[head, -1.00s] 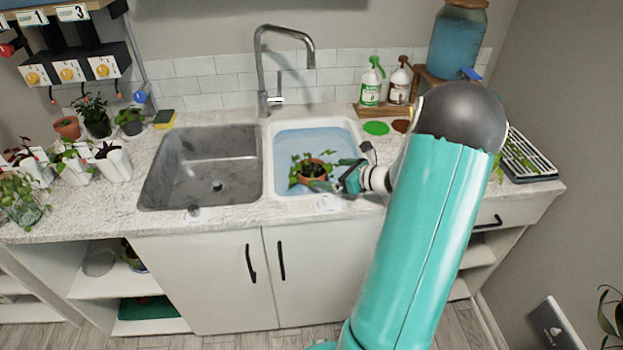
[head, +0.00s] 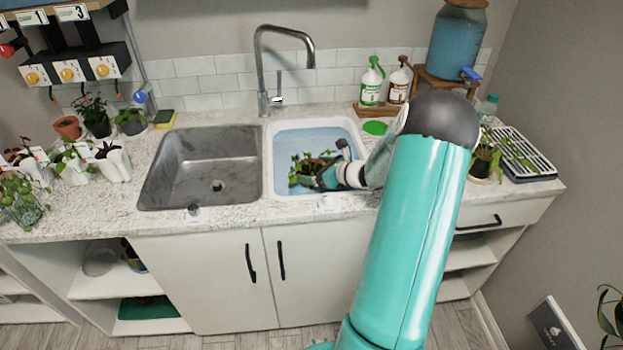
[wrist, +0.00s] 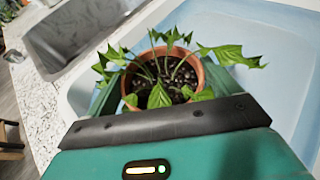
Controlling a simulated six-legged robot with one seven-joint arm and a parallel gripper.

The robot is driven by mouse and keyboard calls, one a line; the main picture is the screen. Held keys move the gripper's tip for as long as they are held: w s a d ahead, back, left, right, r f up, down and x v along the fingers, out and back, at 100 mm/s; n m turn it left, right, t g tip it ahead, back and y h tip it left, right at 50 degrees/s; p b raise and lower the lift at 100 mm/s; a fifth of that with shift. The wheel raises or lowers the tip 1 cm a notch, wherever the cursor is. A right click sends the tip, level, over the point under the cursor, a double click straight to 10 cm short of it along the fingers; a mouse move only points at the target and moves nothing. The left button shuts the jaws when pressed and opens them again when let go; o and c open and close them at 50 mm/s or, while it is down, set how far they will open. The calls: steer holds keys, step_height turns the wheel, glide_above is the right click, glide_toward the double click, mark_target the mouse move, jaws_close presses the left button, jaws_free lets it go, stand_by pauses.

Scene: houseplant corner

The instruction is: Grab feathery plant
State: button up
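A leafy green plant (wrist: 158,95) in a terracotta pot (wrist: 131,88) sits in the right-hand white basin. Its leaves look broad and pointed, not fine. The same plant shows in the head view (head: 303,166). My gripper (wrist: 163,78) is at the pot, with one green finger on each side of it. The fingers are spread wide; I cannot see clearly whether they touch the pot. In the head view my gripper (head: 317,174) reaches into the basin from the right and partly hides the pot. A bushy plant (head: 92,112) in a dark pot stands at the back left.
The white basin (head: 283,190) has a light blue inside. A grey sink (head: 165,190) and a tall faucet (head: 262,75) stand beside it. Several white planters (head: 112,165) stand left.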

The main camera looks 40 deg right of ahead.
steer(key=c, duration=0.7)
